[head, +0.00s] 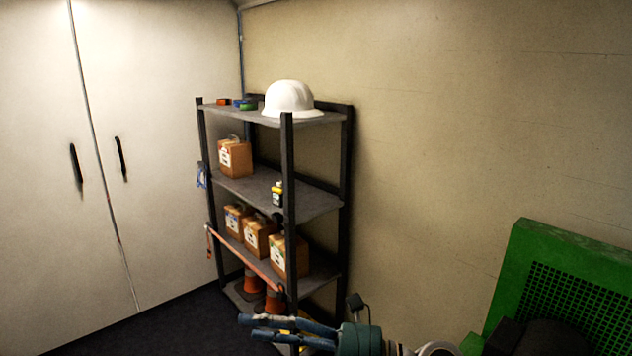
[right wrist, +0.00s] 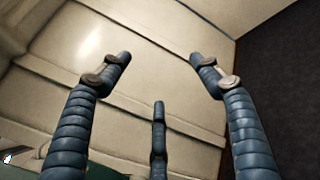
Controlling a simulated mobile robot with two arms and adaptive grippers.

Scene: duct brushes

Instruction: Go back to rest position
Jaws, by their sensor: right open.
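My right gripper (head: 248,327) comes in at the bottom of the head view, its blue fingers pointing left, in front of the lower part of the shelf rack. In the right wrist view the right gripper (right wrist: 160,68) has its fingers spread wide with nothing between them. Behind the fingers there is a pale panelled surface and a dark area at the right. My left gripper is in neither view.
A dark metal shelf rack (head: 287,185) holds a white helmet (head: 290,98), several cardboard boxes (head: 235,158) and orange cones (head: 252,281). White cabinet doors (head: 160,130) stand at the left. A green machine with a grille (head: 530,255) is at the right. Dark floor (head: 130,335) shows at lower left.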

